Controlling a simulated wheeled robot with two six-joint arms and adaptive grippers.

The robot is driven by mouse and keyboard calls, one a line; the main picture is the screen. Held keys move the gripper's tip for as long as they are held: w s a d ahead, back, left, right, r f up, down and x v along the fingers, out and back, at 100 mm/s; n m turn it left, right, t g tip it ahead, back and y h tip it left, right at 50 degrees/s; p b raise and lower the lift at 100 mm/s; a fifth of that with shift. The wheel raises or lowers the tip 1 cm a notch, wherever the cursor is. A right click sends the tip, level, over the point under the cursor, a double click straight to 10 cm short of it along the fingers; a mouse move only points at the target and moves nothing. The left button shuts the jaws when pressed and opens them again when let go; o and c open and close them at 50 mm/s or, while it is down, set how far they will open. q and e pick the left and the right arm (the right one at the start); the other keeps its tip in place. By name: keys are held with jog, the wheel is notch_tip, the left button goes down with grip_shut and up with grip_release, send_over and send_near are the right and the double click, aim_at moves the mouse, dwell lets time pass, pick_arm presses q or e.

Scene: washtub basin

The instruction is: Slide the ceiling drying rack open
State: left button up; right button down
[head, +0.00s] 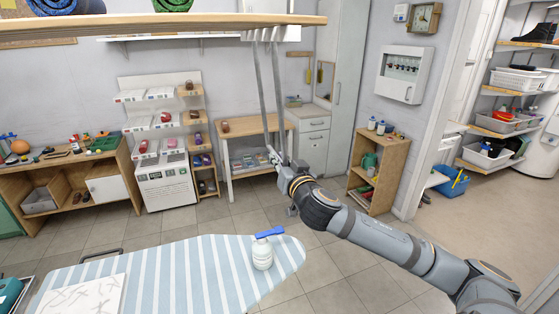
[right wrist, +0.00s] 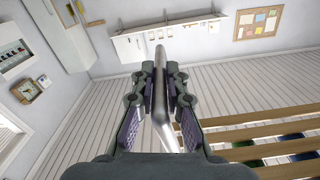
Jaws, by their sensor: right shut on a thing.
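The ceiling drying rack (head: 160,24) crosses the upper left of the head view as a pale wooden edge. The right wrist view shows its wooden slats (right wrist: 255,131) at the right. A long grey metal handle (head: 262,90) hangs down from the rack as two thin bars. My right gripper (head: 277,158) is at the lower end of this handle. In the right wrist view my right gripper (right wrist: 160,76) is shut on a grey bar (right wrist: 159,105) of the handle, between its two pads. My left gripper is not in view.
Rolled mats, one blue (head: 60,6) and one green (head: 172,5), lie on the rack. A wooden table (head: 250,128) and a low shelf (head: 378,165) stand behind. Tiled floor is clear between them.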

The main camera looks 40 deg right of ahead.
notch_tip(320, 180, down, 10)
jog(key=b, duration=0.6)
jog(key=shift+r, duration=0.2)
jog(key=c, duration=1.4)
grip_release()
jog(key=shift+o, duration=0.2)
jog(key=shift+r, duration=0.1)
